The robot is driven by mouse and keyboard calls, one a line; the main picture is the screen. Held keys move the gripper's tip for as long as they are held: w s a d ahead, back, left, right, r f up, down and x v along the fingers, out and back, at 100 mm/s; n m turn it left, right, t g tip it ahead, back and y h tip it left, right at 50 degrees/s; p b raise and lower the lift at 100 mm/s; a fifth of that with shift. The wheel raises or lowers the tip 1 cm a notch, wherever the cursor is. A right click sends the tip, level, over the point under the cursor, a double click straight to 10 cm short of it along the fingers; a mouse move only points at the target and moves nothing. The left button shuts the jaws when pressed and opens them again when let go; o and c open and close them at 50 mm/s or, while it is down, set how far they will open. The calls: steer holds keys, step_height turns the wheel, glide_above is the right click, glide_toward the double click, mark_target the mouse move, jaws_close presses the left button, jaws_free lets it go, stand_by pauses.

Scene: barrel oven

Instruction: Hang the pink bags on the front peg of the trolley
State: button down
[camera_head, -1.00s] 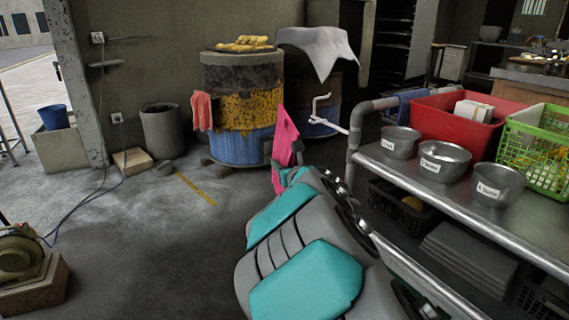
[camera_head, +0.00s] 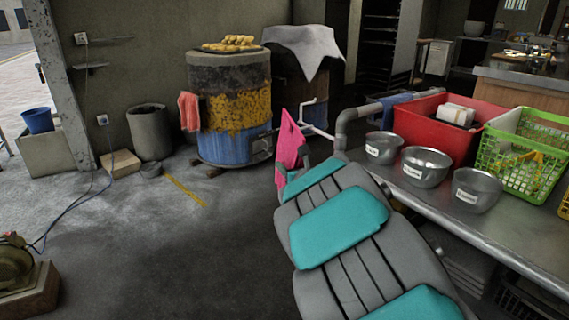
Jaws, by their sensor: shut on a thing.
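The pink bags (camera_head: 289,146) hang as one bright pink piece at the far end of my arm. My gripper (camera_head: 303,157) is mostly hidden behind my arm's last links and is shut on the bags. The trolley (camera_head: 490,232) is a steel table on the right with a thick grey tube frame. Its pale front peg (camera_head: 313,128) sticks out to the left from the frame and bends up at its tip. In the picture, the bags are just left of the peg and seem apart from it. The depth between them is hard to tell.
The trolley top carries steel bowls (camera_head: 425,167), a red crate (camera_head: 438,133) and a green basket (camera_head: 527,160). A barrel oven (camera_head: 228,78) with an orange cloth (camera_head: 189,111) stands behind the bags. The floor at left is mostly clear.

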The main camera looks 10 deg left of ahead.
steer(key=shift+w+d+f+b, duration=0.15)
steer(key=shift+w+d+f, duration=0.15)
steer(key=shift+w+d, duration=0.25)
steer(key=shift+w+d+f+b, duration=0.15)
steer(key=shift+w+d+f, duration=0.1)
steer(key=shift+w+d, duration=0.25)
steer(key=shift+s+d, duration=0.1)
steer(key=shift+c, duration=1)
jaws_free()
